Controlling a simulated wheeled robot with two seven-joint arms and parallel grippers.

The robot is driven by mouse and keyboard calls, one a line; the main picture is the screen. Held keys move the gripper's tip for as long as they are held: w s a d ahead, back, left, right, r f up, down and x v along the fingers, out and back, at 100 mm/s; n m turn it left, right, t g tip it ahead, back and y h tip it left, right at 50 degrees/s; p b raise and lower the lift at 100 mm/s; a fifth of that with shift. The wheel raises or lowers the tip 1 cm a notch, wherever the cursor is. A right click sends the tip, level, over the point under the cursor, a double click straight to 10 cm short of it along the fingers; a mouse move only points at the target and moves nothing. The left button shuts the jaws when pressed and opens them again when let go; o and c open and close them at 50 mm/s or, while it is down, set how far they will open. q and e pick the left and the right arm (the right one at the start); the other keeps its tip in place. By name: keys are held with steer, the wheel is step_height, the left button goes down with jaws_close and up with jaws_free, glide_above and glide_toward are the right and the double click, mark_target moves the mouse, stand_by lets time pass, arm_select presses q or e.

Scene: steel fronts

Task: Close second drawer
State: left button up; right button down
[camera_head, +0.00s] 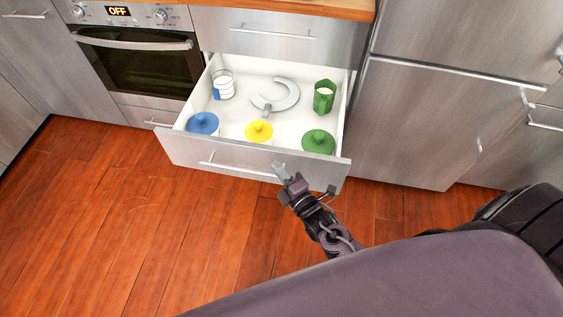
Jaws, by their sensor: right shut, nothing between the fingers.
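The open drawer (190,151) is pulled out below another steel drawer (285,35) that is shut. Its steel front carries a thin bar handle (236,168). My right gripper (280,168) is shut and empty, in front of the drawer front near the right end of the handle; I cannot tell whether it touches the front. Inside the drawer are a blue lid (203,123), a yellow lid (259,131), a green lid (318,142), a green cup (324,97), a blue and white cup (223,86) and a grey ring-shaped piece (277,96). My left gripper is not in view.
An oven (140,65) with a bar handle stands left of the drawer. A steel fridge-like cabinet (430,120) stands close on its right. A wooden counter (300,8) is above. The wooden floor (120,220) in front is clear.

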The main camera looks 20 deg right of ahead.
steer(key=shift+w+d, duration=0.75)
steer(key=shift+w, duration=0.2)
steer(key=shift+w, duration=0.1)
